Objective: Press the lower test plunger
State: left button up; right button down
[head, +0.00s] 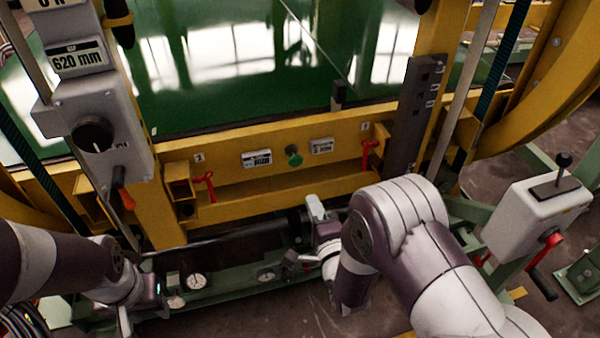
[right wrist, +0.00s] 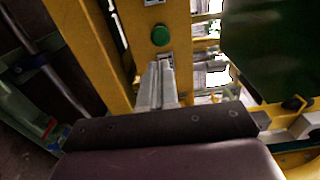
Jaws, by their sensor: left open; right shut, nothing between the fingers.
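A green round plunger (head: 294,157) sits on the front face of the yellow lower beam (head: 230,190), between two small label plates. It also shows in the right wrist view (right wrist: 160,35), just beyond my fingertips. My right gripper (head: 315,205) is shut and empty, in front of the beam, below and a little right of the plunger. Its two closed fingers (right wrist: 160,68) point toward the beam near a label plate. I cannot tell whether they touch it, but they appear apart from the plunger. My left gripper (head: 145,310) is open at the lower left, away from the plunger.
Red handles (head: 204,183) and (head: 369,152) stick out of the beam on both sides of the plunger. A grey control box (head: 95,120) stands left. A green rail with gauges (head: 195,281) runs below. A white lever box (head: 535,215) stands right.

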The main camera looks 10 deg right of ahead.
aim_at(296, 163)
jog(key=w+b, duration=0.1)
jog(key=w, duration=0.4)
jog(key=w+b, duration=0.1)
jog(key=w, duration=0.4)
jog(key=shift+a+f, duration=0.1)
jog(key=shift+a, duration=0.1)
jog(key=shift+w, duration=0.55)
